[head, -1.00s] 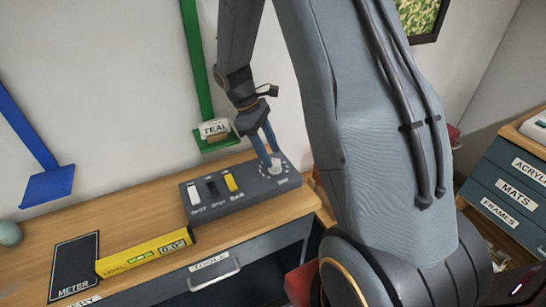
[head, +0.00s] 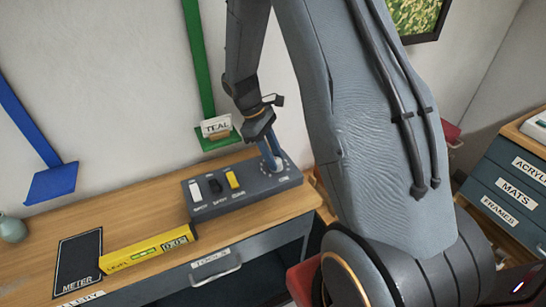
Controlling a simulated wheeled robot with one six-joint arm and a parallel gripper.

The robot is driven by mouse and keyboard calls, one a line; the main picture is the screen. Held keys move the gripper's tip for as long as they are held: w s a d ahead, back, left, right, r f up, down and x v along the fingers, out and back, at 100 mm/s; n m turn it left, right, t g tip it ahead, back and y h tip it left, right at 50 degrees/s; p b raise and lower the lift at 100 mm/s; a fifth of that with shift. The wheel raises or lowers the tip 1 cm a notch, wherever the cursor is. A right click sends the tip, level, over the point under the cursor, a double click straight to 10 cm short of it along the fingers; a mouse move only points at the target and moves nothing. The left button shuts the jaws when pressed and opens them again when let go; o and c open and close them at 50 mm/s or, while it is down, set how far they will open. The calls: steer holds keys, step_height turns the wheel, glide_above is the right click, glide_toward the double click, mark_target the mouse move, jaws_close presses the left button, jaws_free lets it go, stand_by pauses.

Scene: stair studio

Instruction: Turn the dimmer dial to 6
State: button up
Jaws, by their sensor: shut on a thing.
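The dimmer dial (head: 277,168) is a small pale knob at the right end of a dark grey switch box (head: 258,188) on the wooden bench. My gripper (head: 272,160) comes down on it from above, its blue-grey fingers shut on the dial. The fingers and arm partly cover the dial's scale, and I cannot read which number it points to. To the left on the box are a white, a black and a yellow switch (head: 234,180), with labels below them.
A yellow level-like meter (head: 148,249) with a small display lies left of the box, by a black METER mat (head: 78,262). A drawer (head: 222,268) is below the bench edge.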

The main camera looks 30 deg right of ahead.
steer(key=m, duration=0.2)
steer(key=m+g+y, duration=0.1)
steer(key=m, duration=0.1)
steer(key=shift+w+d+m, duration=0.15)
steer(key=shift+m, duration=0.15)
steer(key=o, duration=1)
steer(key=shift+b+v, duration=1.1)
steer(key=shift+v, duration=2.85)
steer(key=shift+d, duration=0.1)
steer(key=s+a+m+t, duration=0.1)
steer(key=s+a+t, duration=0.1)
steer(key=s, duration=0.3)
steer(key=s+a+r+m+t+y, duration=0.1)
steer(key=s+a, duration=0.3)
steer(key=s, duration=0.1)
steer(key=s+a+r+m+t, duration=0.1)
steer(key=s+a+t, duration=0.1)
steer(key=s, duration=0.4)
steer(key=shift+s+a+m+t+y, duration=0.1)
steer(key=shift+a+m+t+y, duration=0.25)
steer(key=shift+a, duration=0.2)
